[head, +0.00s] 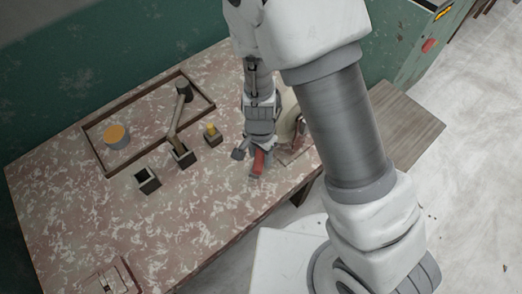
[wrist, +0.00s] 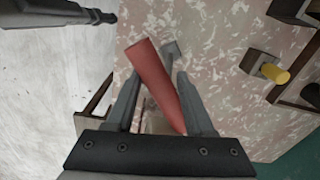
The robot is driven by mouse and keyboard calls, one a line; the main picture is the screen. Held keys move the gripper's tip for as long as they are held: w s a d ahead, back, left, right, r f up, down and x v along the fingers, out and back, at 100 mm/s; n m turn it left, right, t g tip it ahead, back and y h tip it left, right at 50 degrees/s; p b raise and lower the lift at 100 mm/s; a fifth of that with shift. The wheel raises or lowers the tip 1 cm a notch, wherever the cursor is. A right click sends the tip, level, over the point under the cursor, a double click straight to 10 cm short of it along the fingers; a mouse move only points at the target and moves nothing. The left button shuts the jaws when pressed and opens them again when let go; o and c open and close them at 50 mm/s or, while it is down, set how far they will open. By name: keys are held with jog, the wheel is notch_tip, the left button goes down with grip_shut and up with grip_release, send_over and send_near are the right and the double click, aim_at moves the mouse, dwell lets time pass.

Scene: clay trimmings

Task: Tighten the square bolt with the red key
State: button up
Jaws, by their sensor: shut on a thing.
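The red key's handle (head: 258,162) is at my gripper near the table's right side in the head view. In the wrist view the red handle (wrist: 155,80) lies slanted between the two fingers of my gripper (wrist: 159,76), which is shut on it. A grey square-ended piece (wrist: 171,50) shows beyond the handle; it also shows left of the gripper in the head view (head: 238,154). I cannot tell whether it is the key's head or a separate part. I cannot make out the square bolt for certain; my arm hides part of the table.
A dark-rimmed tray (head: 98,155) holds an orange-topped round thing (head: 115,135). A pale rounded thing (head: 288,108) is partly hidden behind my gripper. The table's front middle is clear.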

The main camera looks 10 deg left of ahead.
jog(key=shift+d+m, duration=0.3)
jog(key=shift+m, duration=0.1)
jog(key=shift+o, duration=0.3)
jog(key=m+p, duration=0.1)
jog(key=m, duration=0.1)
jog(key=shift+s+a+m+p, duration=0.2)
jog(key=shift+m+p, duration=0.1)
jog(key=shift+p, duration=0.05)
jog(key=shift+a+f+m, duration=0.1)
jog(key=shift+m, duration=0.4)
